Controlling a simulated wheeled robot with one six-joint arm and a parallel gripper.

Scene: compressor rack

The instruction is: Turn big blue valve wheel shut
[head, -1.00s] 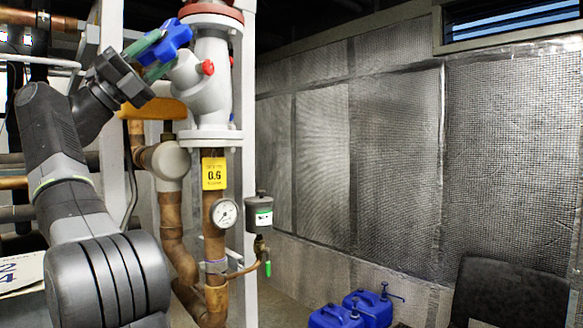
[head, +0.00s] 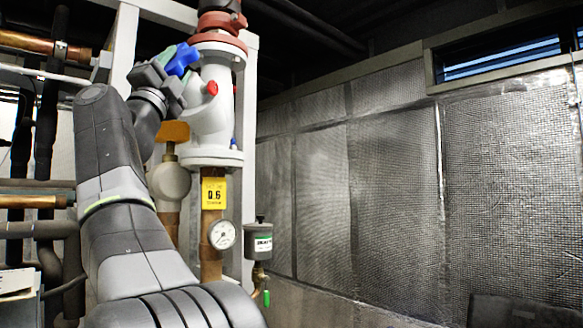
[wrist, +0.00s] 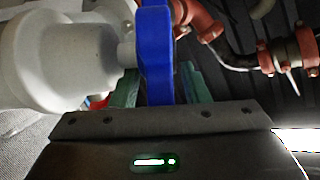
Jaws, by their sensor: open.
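The big blue valve wheel (head: 181,59) sits on the angled neck of the white valve body (head: 212,105). In the wrist view the wheel (wrist: 155,55) is seen edge-on, to the right of the white valve body (wrist: 60,50). My gripper (wrist: 160,88) is open, with one green finger on each side of the wheel's rim. In the head view my gripper (head: 168,72) is at the wheel from the left and hides part of it. I cannot tell whether the fingers touch the wheel.
A yellow tag (head: 213,193) and a round gauge (head: 222,235) are on the copper pipe below the valve. A grey canister (head: 257,242) hangs beside it. An orange handle (head: 174,131) is close below my wrist. Red pipe fittings (wrist: 290,55) are above. Space to the right is open.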

